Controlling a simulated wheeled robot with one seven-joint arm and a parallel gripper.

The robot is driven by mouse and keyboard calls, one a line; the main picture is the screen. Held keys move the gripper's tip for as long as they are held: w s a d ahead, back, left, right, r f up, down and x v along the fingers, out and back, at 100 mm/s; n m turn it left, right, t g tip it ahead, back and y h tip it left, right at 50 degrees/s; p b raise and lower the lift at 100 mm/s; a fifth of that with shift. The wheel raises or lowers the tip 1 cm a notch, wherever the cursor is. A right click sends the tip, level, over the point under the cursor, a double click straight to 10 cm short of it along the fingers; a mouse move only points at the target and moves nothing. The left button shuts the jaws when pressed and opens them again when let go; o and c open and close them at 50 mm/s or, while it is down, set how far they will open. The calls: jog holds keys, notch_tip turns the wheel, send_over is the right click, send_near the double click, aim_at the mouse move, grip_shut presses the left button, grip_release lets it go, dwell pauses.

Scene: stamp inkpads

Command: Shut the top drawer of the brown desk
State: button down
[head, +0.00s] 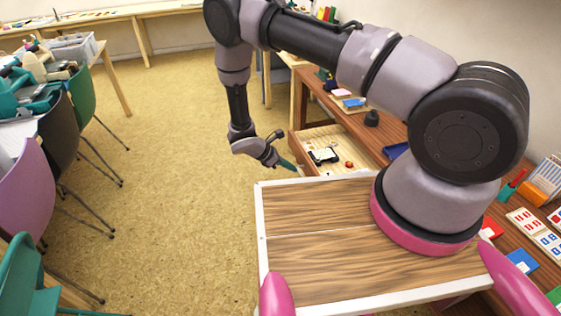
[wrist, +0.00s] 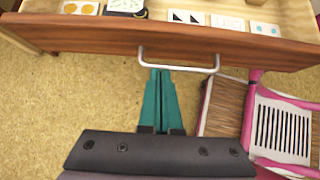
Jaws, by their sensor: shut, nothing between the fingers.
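The brown desk (head: 384,127) stands to the right in the head view, and its top drawer (head: 296,146) is pulled open with small things inside. In the wrist view the brown drawer front (wrist: 90,36) crosses the top, with a pale metal handle (wrist: 195,69) in its middle. My gripper (head: 287,165) is in front of the drawer in the head view. In the wrist view its teal fingers (wrist: 160,72) are shut and empty, with their tips at the handle bar. I cannot tell whether they touch it.
Inside the drawer are cards (wrist: 188,17) and a dark-framed item (wrist: 125,6). Chairs (head: 82,97) and a cluttered table stand on the left. The floor (head: 180,170) between is clear. Cards and a blue piece (head: 521,257) lie on the desk top at right.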

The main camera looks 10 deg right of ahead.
aim_at(308, 166)
jog(key=shift+w+d+r, duration=0.1)
jog(key=shift+w+d, duration=0.1)
jog(key=shift+d, duration=0.75)
jog(key=shift+w+d, duration=0.2)
jog(key=shift+d, duration=0.75)
jog(key=shift+w+d, duration=0.1)
jog(key=shift+d, duration=0.45)
jog(key=w+d, duration=0.1)
jog(key=d, duration=0.6)
jog(key=w+d, duration=0.2)
jog(key=d, duration=0.6)
jog(key=w+d, duration=0.1)
jog(key=d, duration=0.6)
jog(key=shift+w+d, duration=0.15)
jog(key=shift+w, duration=0.05)
